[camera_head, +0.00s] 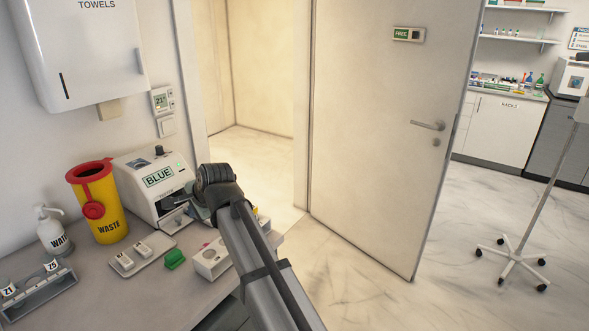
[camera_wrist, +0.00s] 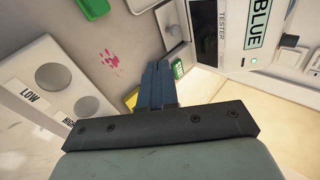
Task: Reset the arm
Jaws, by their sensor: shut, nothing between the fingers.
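My arm reaches over the counter (camera_head: 180,285) from the lower right in the head view. My gripper (camera_head: 187,207) is in front of the white tester (camera_head: 138,195), partly hidden behind my wrist. In the wrist view my gripper's fingers (camera_wrist: 156,72) are together with nothing between them, above the counter. The tester with its BLUE display (camera_wrist: 258,28) is at the upper right there. A white box marked LOW and HIGH (camera_wrist: 35,65), with round openings or knobs, is at the left; in the head view the white box (camera_head: 208,262) is partly behind my arm.
A green block (camera_head: 174,258), a tray (camera_head: 160,252) with small white pieces, a yellow WASTE bin (camera_head: 104,215), a pump bottle (camera_head: 53,232) and a labelled rack (camera_head: 42,295) stand left of my arm. A pink stain (camera_wrist: 107,57) marks the counter. The door (camera_head: 380,130) stands right.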

